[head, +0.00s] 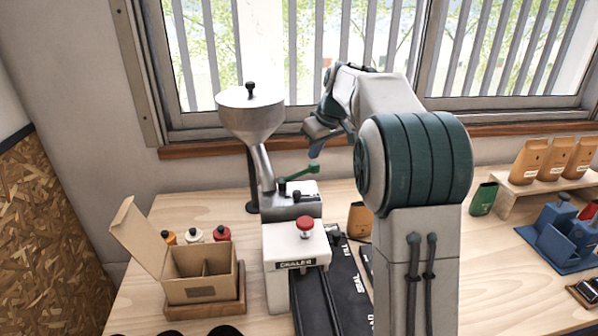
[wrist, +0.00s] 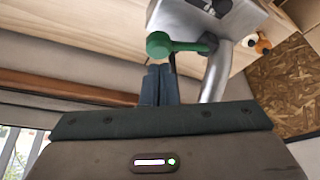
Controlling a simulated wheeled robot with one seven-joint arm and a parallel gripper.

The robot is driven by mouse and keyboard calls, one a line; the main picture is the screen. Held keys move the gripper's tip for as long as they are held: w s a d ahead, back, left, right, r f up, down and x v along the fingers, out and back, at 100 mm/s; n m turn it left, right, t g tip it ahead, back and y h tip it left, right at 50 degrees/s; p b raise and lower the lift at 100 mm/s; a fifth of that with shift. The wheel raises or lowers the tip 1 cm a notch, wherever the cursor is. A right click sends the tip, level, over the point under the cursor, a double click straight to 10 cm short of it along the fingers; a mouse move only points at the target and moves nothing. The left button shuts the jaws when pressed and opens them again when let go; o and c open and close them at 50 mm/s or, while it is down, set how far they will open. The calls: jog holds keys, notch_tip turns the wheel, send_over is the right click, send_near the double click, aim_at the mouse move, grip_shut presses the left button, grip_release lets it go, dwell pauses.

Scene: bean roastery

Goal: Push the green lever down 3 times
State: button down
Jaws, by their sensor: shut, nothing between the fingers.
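The green lever (head: 299,174) sticks out from the grey top of the white machine (head: 283,249). It slopes up to the right and ends in a round knob. In the wrist view the lever (wrist: 183,46) shows its knob just beyond my fingertips. My gripper (head: 316,152) is shut and empty, pointing down just above the knob, with what looks like a small gap. In the wrist view my gripper (wrist: 158,70) shows its two fingers pressed together; I cannot tell for sure whether they touch the knob.
A metal hopper (head: 251,118) with a spout stands left of the lever. A red button (head: 305,224) sits on the machine's front. An open cardboard box (head: 200,275) stands at left, and a dark conveyor (head: 343,290) runs forward. The window wall is behind.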

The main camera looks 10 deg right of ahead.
aim_at(315, 165)
jog(key=shift+f, duration=0.15)
dwell(0.5)
jog(key=shift+f+b, duration=1.75)
jog(key=shift+f, duration=0.4)
jog(key=shift+r, duration=0.15)
jog(key=shift+r+p, duration=2.6)
jog(key=shift+r, duration=0.4)
